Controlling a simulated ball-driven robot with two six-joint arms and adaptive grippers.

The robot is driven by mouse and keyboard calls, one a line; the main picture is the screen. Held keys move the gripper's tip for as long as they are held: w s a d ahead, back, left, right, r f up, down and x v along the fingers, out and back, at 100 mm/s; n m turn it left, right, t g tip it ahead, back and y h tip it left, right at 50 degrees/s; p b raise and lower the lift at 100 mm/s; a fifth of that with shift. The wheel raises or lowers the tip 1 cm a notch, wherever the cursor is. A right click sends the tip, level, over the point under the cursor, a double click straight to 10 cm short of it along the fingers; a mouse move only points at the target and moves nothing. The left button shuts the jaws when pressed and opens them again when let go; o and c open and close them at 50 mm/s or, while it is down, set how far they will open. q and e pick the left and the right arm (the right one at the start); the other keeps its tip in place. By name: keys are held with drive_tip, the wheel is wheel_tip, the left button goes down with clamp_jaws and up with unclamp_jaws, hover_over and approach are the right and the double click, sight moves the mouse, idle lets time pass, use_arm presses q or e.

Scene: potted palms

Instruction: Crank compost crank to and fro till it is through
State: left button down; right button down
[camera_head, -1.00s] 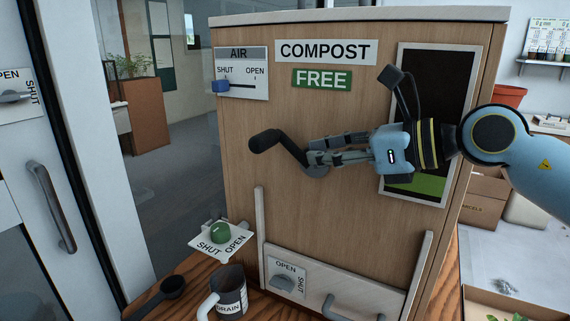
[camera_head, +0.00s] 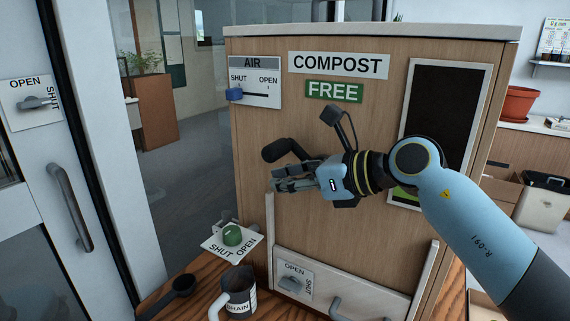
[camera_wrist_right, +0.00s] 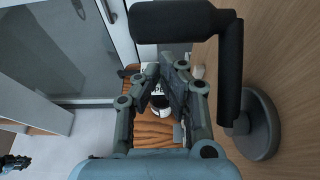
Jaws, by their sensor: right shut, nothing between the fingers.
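The compost box (camera_head: 250,130) has a wooden front with a COMPOST sign (camera_head: 338,65) and a green FREE sign (camera_head: 334,91). Its black crank (camera_head: 280,150) has the handle up to the left of the hub. The hub is hidden behind my right gripper in the head view. My right gripper (camera_head: 278,185) is shut and empty just below the handle, pointing left. In the right wrist view the crank handle (camera_wrist_right: 172,20) passes beyond the fingertips (camera_wrist_right: 166,72), and the round hub (camera_wrist_right: 257,125) is at right. I cannot tell whether the fingers touch the crank.
An AIR slider (camera_head: 235,95) stands at SHUT. A green knob (camera_head: 232,235), a DRAIN mug (camera_head: 238,291) and a black scoop (camera_head: 183,286) are at lower left. A hatch with handle (camera_head: 350,308) is below. A glass door (camera_head: 70,205) stands at left.

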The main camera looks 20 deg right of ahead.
drive_tip(key=shift+r, duration=0.65)
drive_tip(key=shift+s, duration=0.1)
